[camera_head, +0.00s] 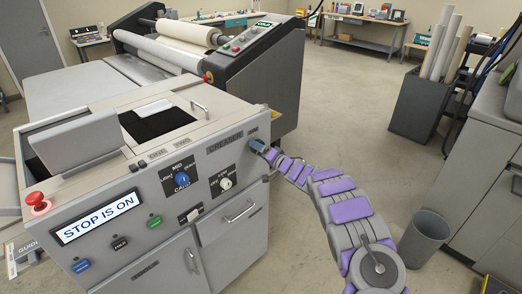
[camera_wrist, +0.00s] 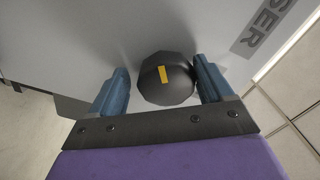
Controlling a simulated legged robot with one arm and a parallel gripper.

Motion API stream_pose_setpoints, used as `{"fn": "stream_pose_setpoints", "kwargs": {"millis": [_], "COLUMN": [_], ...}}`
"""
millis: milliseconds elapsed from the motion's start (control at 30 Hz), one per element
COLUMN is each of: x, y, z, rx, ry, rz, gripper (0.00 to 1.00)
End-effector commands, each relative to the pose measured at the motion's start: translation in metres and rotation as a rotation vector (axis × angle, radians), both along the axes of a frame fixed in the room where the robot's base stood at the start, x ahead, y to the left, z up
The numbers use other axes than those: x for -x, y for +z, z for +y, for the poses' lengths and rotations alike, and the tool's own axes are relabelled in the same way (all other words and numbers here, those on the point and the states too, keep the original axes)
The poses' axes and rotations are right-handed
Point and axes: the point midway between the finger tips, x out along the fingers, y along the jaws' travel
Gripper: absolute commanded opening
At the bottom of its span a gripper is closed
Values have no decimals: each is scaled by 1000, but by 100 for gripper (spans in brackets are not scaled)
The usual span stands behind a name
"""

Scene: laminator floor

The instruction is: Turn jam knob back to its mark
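A black faceted knob, the jam knob by its place, (camera_wrist: 178,92) sticks out of the grey creaser panel in the wrist view. A short yellow stripe on its face runs nearly up and down, its top leaning slightly left. My gripper (camera_wrist: 163,76) is open, with one blue finger on each side of the knob. A gap shows at the left finger; the right finger is very close, and I cannot tell whether it touches. In the head view my gripper (camera_head: 261,149) is at the creaser's right front corner and mostly hides the knob. I see no mark on the panel around it.
The creaser (camera_head: 232,165) also carries a blue dial (camera_head: 181,177), a white dial (camera_head: 225,184), a drawer handle (camera_head: 240,212) and a red stop button (camera_head: 37,202). A grey bin (camera_head: 424,238) stands right of my arm.

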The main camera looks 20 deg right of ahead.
Motion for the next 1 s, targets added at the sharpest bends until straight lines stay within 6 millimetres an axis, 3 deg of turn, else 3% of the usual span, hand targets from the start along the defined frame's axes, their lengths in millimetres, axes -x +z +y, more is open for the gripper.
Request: {"fn": "stream_pose_setpoints", "kwargs": {"millis": [100,533,1000], "x": [1,9,71], "y": [3,5,6], "z": [-2,-8,-31], "rx": [-2,-1,-3], "ry": [-2,-5,-6], "rz": [-4,-5,-4], "gripper": [91,91,91]}}
